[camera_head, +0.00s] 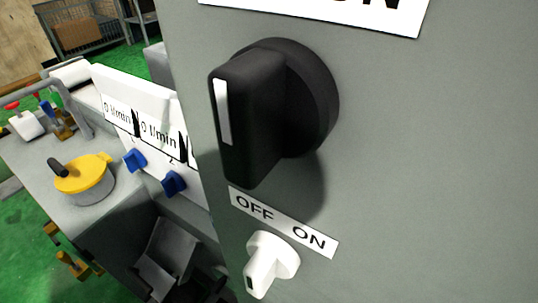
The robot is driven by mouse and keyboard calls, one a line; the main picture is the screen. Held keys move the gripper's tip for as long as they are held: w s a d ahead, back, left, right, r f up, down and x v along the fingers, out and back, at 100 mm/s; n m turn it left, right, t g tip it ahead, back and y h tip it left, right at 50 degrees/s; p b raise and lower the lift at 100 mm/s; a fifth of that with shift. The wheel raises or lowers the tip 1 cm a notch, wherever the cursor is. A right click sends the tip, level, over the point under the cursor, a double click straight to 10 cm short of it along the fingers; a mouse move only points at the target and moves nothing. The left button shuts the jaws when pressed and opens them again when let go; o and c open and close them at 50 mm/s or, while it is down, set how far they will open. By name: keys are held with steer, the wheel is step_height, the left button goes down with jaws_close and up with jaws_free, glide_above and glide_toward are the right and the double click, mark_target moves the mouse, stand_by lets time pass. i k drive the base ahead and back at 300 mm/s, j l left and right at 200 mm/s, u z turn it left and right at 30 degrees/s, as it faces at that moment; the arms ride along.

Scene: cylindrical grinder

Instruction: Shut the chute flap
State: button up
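A grey cabinet face (440,150) fills the right, very close, with a large black rotary switch (262,110) and a white OFF/ON knob (268,262). Left are a white flow-meter panel (125,88) with blue valves (173,183) and a yellow-lidded pot (85,180).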

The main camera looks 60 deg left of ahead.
mark_target(152, 278)
steer(key=u, duration=1.3)
steer(key=k+l+u, duration=0.2)
steer(key=u, duration=0.15)
steer(key=k+l+u, duration=0.15)
steer(key=u, duration=0.25)
steer(key=k+u, duration=0.35)
steer(key=i+l+u, duration=0.1)
steer(key=i+u, duration=0.35)
steer(key=i+l+u, duration=0.25)
steer(key=i+u, duration=0.15)
steer(key=i, duration=0.1)
